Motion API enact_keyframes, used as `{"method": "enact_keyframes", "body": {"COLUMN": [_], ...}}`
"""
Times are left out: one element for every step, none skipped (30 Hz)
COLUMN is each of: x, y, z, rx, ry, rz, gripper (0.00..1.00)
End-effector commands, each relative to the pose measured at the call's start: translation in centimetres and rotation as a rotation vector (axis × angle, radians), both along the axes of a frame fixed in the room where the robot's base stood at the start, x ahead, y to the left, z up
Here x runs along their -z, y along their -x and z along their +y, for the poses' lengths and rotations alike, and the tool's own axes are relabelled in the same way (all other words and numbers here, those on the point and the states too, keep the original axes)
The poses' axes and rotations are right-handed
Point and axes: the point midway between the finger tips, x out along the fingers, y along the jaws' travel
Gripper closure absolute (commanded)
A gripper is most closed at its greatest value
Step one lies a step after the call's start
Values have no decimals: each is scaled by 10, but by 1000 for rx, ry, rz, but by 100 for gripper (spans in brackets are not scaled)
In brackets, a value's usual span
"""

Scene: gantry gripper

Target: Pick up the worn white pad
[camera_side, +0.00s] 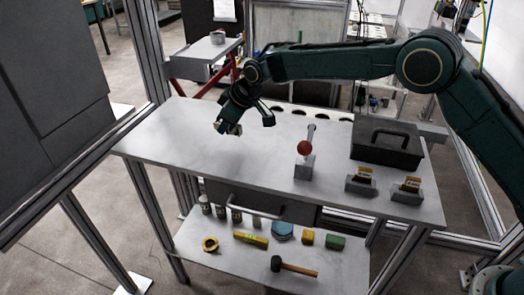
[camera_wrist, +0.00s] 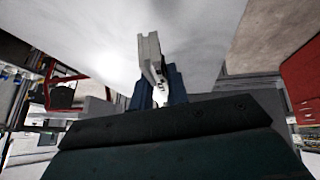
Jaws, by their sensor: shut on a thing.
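My gripper (camera_side: 231,124) is over the left part of the grey table, its fingers pointing down. In the wrist view my gripper (camera_wrist: 159,82) has its blue fingers shut on the white pad (camera_wrist: 150,52). The pad is a pale, narrow block that sticks out past the fingertips, and its lower part is hidden between them. In the side view only a small pale bit of the pad shows at the fingertips. It looks a little above the tabletop, but the exact gap is hard to tell.
The table (camera_side: 170,140) is clear around my gripper. A red ball on a stand (camera_side: 304,148), a black case (camera_side: 388,145) and two small grey blocks with brown tops (camera_side: 360,182) stand to the right. A lower shelf (camera_side: 215,265) holds tools and bottles. A metal post (camera_side: 147,45) rises at the left.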

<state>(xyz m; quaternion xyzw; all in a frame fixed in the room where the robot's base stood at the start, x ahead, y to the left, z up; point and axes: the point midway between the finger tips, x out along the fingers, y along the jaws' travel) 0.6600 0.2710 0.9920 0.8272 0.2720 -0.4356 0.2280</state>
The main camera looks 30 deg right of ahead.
Motion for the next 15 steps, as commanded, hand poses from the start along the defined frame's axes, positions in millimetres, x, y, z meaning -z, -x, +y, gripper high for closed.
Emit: {"method": "enact_keyframes", "body": {"x": [-12,-19,-28,-35,-41,-51,-58,-65,-73,-80,-86,-94,-100,-105,-112], "y": [-1,-1,-1,-1,-1,-1,-1,-1,-1,-1,-1,-1,-1,-1,-1], "z": [0,0,0,0,0,0,0,0,0,0,0,0,0,0,0], "rx": [0,0,0,0,0,0,0,0,0,0,0,0,0,0,1], "ry": [-2,-2,-2,-2,-2,-3,-3,-2,-3,-2,-2,-1,-1,-1,-1], "rz": [-4,-5,-5,-5,-4,-4,-4,-5,-4,-5,-4,-4,-3,-4,-3], "gripper": [100,100,100,100,100,100,100,100,100,100,100,100,100,100,100]}}
